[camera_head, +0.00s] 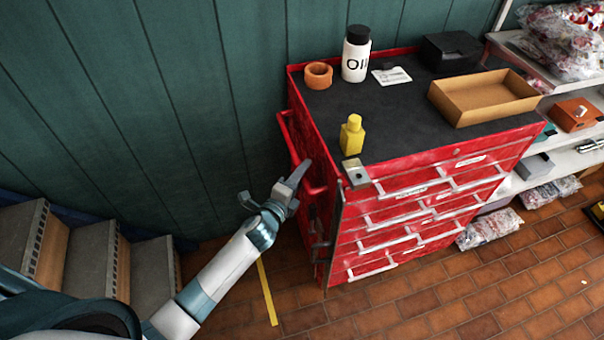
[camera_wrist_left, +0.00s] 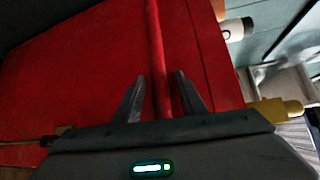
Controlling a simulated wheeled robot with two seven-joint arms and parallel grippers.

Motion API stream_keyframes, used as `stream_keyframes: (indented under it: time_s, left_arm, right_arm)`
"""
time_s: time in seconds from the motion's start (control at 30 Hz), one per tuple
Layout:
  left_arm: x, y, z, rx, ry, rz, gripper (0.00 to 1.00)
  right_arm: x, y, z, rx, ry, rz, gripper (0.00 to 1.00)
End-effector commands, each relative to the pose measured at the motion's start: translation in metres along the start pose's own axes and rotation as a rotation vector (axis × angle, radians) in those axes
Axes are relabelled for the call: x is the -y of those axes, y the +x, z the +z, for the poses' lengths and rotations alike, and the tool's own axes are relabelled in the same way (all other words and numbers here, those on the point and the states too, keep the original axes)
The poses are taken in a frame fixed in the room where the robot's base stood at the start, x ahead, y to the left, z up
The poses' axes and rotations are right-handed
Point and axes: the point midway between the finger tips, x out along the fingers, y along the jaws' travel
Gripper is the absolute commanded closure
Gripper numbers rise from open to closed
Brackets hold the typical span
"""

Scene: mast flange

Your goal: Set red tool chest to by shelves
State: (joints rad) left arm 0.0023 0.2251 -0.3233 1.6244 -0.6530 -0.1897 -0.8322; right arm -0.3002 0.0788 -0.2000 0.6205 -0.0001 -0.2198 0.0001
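The red tool chest (camera_head: 430,215) stands upright on the brick floor against the green wall, with its drawers facing the front right. A red tubular handle (camera_head: 290,145) runs along its left side. My left gripper (camera_head: 298,174) is at the front end of this handle. In the left wrist view the gripper (camera_wrist_left: 160,80) is open, with the handle bar (camera_wrist_left: 155,45) between its fingers and a small gap on each side. The shelves (camera_head: 570,160) are just right of the chest. My right gripper is not in view.
On the chest's black top are an orange ring (camera_head: 318,75), an oil bottle (camera_head: 356,54), a yellow bottle (camera_head: 352,134), a cardboard tray (camera_head: 484,97) and a black box (camera_head: 450,50). Steps (camera_head: 75,250) are at the left. Bagged goods (camera_head: 488,229) lie by the shelves. The front floor is clear.

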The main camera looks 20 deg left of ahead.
Motion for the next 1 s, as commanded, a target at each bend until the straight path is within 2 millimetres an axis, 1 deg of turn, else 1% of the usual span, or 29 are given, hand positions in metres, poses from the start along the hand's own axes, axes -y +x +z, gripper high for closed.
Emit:
stream_keyframes:
  time_s: [0.03, 0.13, 0.17, 0.33, 0.53, 0.77, 0.8, 0.87, 1.0]
  left_arm:
    - [0.000, 0.000, 0.000, 0.000, 0.000, 0.000, 0.72]
    - [0.000, 0.000, 0.000, 0.000, 0.000, 0.000, 0.96]
    - [0.000, 0.000, 0.000, 0.000, 0.000, 0.000, 1.00]
    - [0.000, 0.001, -0.001, 0.000, 0.000, 0.000, 1.00]
    - [0.003, 0.010, -0.012, -0.003, -0.002, -0.002, 1.00]
    - [0.004, 0.011, -0.013, -0.004, -0.003, -0.004, 1.00]
    - [0.005, 0.011, -0.013, -0.005, -0.003, -0.004, 0.77]
    - [0.004, 0.011, -0.013, -0.004, -0.003, -0.004, 0.63]
    - [0.004, 0.010, -0.012, -0.002, -0.002, -0.002, 0.63]
  right_arm:
    - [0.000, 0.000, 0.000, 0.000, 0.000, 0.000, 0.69]
    - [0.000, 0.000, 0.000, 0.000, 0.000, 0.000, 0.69]
    - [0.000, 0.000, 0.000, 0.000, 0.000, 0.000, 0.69]
    - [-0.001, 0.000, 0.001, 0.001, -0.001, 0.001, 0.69]
    - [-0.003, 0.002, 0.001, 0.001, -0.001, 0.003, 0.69]
    - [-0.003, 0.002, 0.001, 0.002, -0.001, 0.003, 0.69]
    - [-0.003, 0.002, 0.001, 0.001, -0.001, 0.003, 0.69]
    - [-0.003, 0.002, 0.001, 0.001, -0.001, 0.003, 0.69]
    - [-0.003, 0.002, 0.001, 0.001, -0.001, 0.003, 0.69]
